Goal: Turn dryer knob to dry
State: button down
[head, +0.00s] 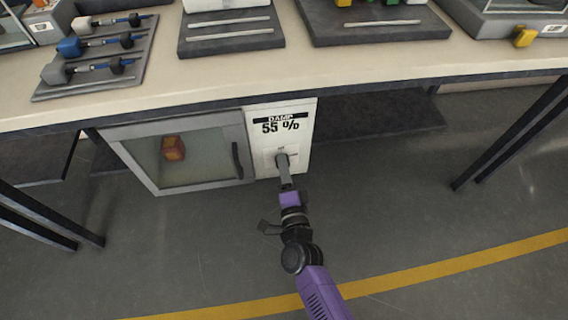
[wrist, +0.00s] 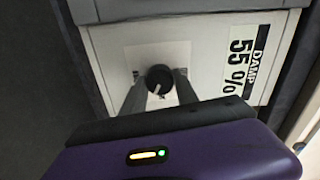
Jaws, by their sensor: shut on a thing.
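The dryer (head: 187,125) sits under the bench, with a glass door at left and a white control panel (head: 297,139) at right. The panel reads "DAMP 55 %". The dryer knob (wrist: 159,79) is round and black with a pale pointer line, on a white plate in the wrist view. My gripper (wrist: 160,89) is shut on the knob, one finger on each side of it. In the head view my gripper (head: 282,162) reaches the lower part of the panel and hides the knob.
An orange-brown object (head: 173,148) shows behind the dryer door's glass. The door handle (head: 236,160) is just left of the panel. The bench top (head: 235,80) overhangs the dryer and holds trays of tools. Bench legs stand at both sides; the floor in front is clear.

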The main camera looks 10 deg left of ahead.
jog(key=n+p, duration=0.2)
jog(key=n, duration=0.3)
jog(key=shift+n, duration=0.4)
jog(key=shift+p, duration=0.3)
jog(key=shift+f, duration=0.1)
jog(key=c, duration=0.9)
grip_release()
jog(key=shift+c, duration=0.2)
jog(key=p+v, duration=0.1)
jog(key=v, duration=0.7)
jog(key=shift+p, duration=0.4)
jog(key=shift+a+n, duration=0.1)
jog(key=shift+n, duration=0.2)
